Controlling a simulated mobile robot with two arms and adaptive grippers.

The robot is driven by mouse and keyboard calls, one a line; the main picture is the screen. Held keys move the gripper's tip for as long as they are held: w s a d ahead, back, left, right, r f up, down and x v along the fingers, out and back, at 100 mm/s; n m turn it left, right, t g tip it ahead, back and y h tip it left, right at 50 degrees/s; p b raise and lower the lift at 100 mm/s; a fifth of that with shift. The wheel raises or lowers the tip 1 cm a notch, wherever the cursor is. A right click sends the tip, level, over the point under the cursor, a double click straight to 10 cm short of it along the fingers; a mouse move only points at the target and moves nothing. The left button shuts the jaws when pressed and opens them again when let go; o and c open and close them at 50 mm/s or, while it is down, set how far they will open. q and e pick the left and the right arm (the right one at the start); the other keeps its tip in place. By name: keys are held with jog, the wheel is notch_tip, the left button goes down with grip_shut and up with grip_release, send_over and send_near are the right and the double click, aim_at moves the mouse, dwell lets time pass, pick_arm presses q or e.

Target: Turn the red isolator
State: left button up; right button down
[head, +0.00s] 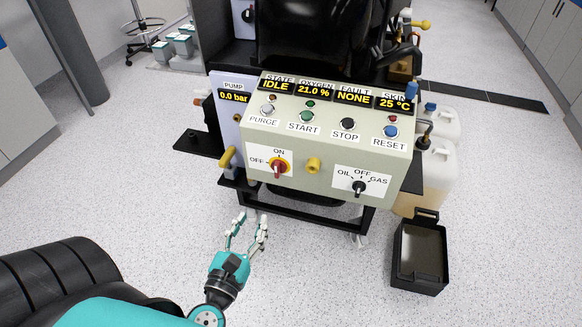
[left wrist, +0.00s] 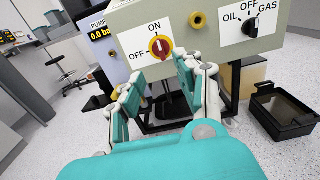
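The red isolator (head: 278,168) is a red handle on a yellow round plate at the left of the cream panel's front face, with ON printed above and OFF to its left. It also shows in the left wrist view (left wrist: 159,47), where the handle looks roughly upright, in line with ON. My left gripper (head: 252,217) is open and empty, below and a little left of the isolator, apart from it. In the left wrist view its fingers (left wrist: 160,78) stand apart, with the isolator above the gap between them. My right gripper is not in view.
Push buttons line the panel (head: 326,145) top. A black bin (head: 420,255) stands on the floor at right.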

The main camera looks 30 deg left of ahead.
aim_at(276, 168)
pick_arm(q)
jog(key=x, duration=1.7)
jog(key=shift+a+f, duration=0.1)
jog(key=shift+a, duration=0.15)
jog(key=shift+c, duration=0.4)
grip_shut()
